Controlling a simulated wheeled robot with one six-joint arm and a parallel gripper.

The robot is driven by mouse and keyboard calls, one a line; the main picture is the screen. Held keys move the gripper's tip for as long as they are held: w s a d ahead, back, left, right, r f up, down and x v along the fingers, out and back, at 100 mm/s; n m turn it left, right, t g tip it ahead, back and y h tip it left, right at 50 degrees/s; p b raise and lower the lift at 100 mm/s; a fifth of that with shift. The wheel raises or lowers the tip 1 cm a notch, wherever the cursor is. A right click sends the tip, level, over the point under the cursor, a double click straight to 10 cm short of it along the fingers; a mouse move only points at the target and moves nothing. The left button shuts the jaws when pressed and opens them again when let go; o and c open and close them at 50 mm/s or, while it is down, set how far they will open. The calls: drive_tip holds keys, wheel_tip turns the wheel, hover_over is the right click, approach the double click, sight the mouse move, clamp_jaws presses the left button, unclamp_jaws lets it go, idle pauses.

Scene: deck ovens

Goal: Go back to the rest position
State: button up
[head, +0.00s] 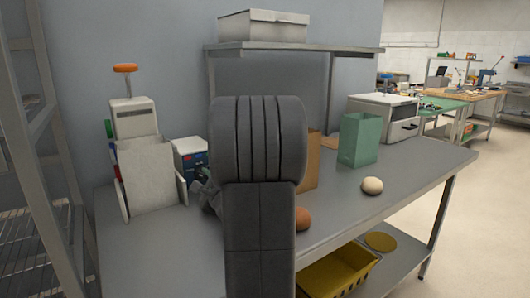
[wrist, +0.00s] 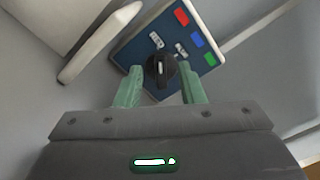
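My gripper (wrist: 160,84) shows in the wrist view with its two green fingers apart. A black knob (wrist: 161,70) with a white mark lies between and just beyond the fingertips, with gaps on both sides; I see no contact. The knob is on a blue panel (wrist: 135,50) with red, blue and green buttons. In the head view, the white box with the blue panel (head: 190,148) stands on the table, left of my dark arm. The arm hides part of the table, and the fingers are not visible there.
The grey table (head: 400,178) holds a white holder (head: 150,175), a green bag (head: 359,140), a brown bag (head: 312,160), a brown ball (head: 302,218), a pale ball (head: 372,186) and a white oven-like box (head: 384,118). A shelf (head: 350,49) overhangs the back. A metal rack (head: 40,130) stands left.

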sight(199, 174)
drive_tip(key=p+x, duration=0.1)
drive_tip(key=x, duration=0.2)
drive_tip(key=shift+r, duration=0.2)
drive_tip(key=shift+d+r+m+p, duration=0.15)
drive_tip(key=shift+m+p, duration=0.35)
drive_tip(key=shift+p, duration=0.4)
drive_tip(key=m+p, duration=0.2)
drive_tip(key=p, duration=0.2)
drive_tip(key=m+p, duration=0.2)
drive_tip(key=p, duration=0.3)
drive_tip(key=shift+w+d+r, duration=0.1)
drive_tip(key=shift+d+r, duration=0.1)
drive_tip(key=m+p, duration=0.2)
drive_tip(key=p, duration=0.2)
drive_tip(key=m+p, duration=0.2)
drive_tip(key=p, duration=0.2)
drive_tip(key=m+p, duration=0.2)
drive_tip(key=p, duration=0.2)
drive_tip(key=shift+w+d+r+p, duration=0.1)
drive_tip(key=shift+w+d+p, duration=0.2)
drive_tip(key=shift+d, duration=0.1)
drive_tip(key=v, duration=0.1)
drive_tip(key=b+v, duration=0.1)
drive_tip(key=v, duration=0.1)
drive_tip(key=shift+f, duration=0.25)
drive_tip(key=shift+s+d, duration=0.2)
drive_tip(key=shift+s, duration=0.1)
drive_tip(key=shift+r, duration=0.1)
